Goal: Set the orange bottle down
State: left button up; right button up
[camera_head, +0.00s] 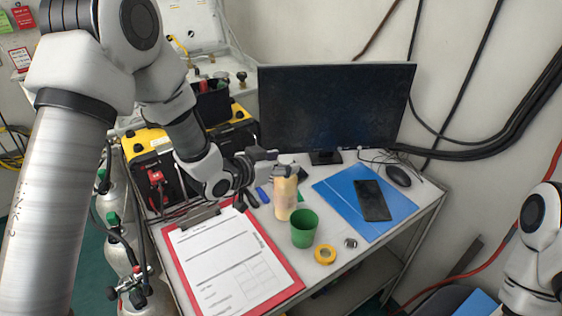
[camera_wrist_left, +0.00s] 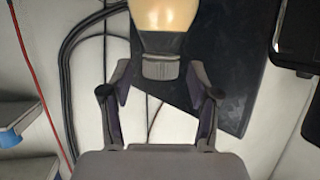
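The orange bottle (camera_head: 284,200) stands upright on the desk, just behind and left of the green cup (camera_head: 304,229). My left gripper (camera_head: 272,164) is at the bottle's top in the head view. In the left wrist view the bottle's pale orange body (camera_wrist_left: 166,12) is at the top edge, with its dark shoulder and grey cap pointing toward the palm. The two fingers of the gripper (camera_wrist_left: 159,72) are on either side of the cap, with gaps between them and it, so they look open. My right gripper is out of view.
A monitor (camera_head: 335,105) stands behind the bottle. A blue folder (camera_head: 340,195) with a phone (camera_head: 373,201) lies to the right. A red clipboard (camera_head: 290,283) is at front left. Yellow tape (camera_head: 325,254) and a small metal piece (camera_head: 351,243) are in front. A mouse (camera_head: 398,175) is farther right.

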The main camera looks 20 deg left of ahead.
pick_arm(q)
jog(key=shift+r, duration=0.3)
jog(key=b+v, duration=0.1)
jog(key=v, duration=1.1)
jog(key=shift+b, duration=0.35)
jog(key=shift+d, duration=0.1)
jog(key=shift+s, duration=0.1)
